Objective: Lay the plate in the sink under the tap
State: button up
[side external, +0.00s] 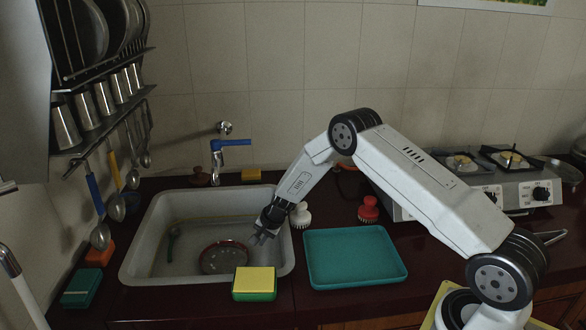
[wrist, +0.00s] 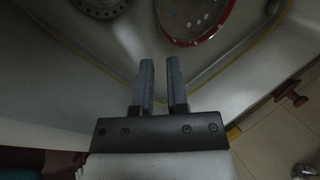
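The plate (side external: 223,257) is round and dark with a red rim. It lies in the front part of the white sink (side external: 139,262), and its rim also shows at the top of the wrist view (wrist: 199,41). The tap (side external: 217,158), with a blue lever, is on the wall behind the sink. My gripper (side external: 262,239) is above the right side of the sink, up and right of the plate in the side view. In the wrist view my gripper (wrist: 159,62) has its two fingers apart with nothing between them, and the plate lies beyond the fingertips, untouched.
A yellow-green sponge (side external: 254,283) sits at the sink's front edge. A teal tray (side external: 352,258) and two brushes, white (side external: 300,216) and red (side external: 368,210), stand to the right. A dark utensil (side external: 172,241) lies in the sink's left side. A rack (side external: 100,95) hangs at left.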

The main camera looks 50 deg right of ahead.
jog(key=s+a+r+n+g, duration=0.1)
jog(key=s+a+r+n, duration=0.2)
jog(key=s+r, duration=0.35)
jog(key=s+a+r+n, duration=0.3)
jog(key=s+r+n, duration=0.1)
jog(key=s+r, duration=0.25)
jog(key=s+a+r+n+h, duration=0.1)
jog(key=s+r+n, duration=0.2)
jog(key=s, duration=0.5)
jog(key=s+a+r+n+g+h, duration=0.1)
jog(key=s+a+r+n, duration=0.1)
jog(key=s, duration=0.7)
jog(key=shift+r+n, duration=0.6)
jog(key=shift+n, duration=0.1)
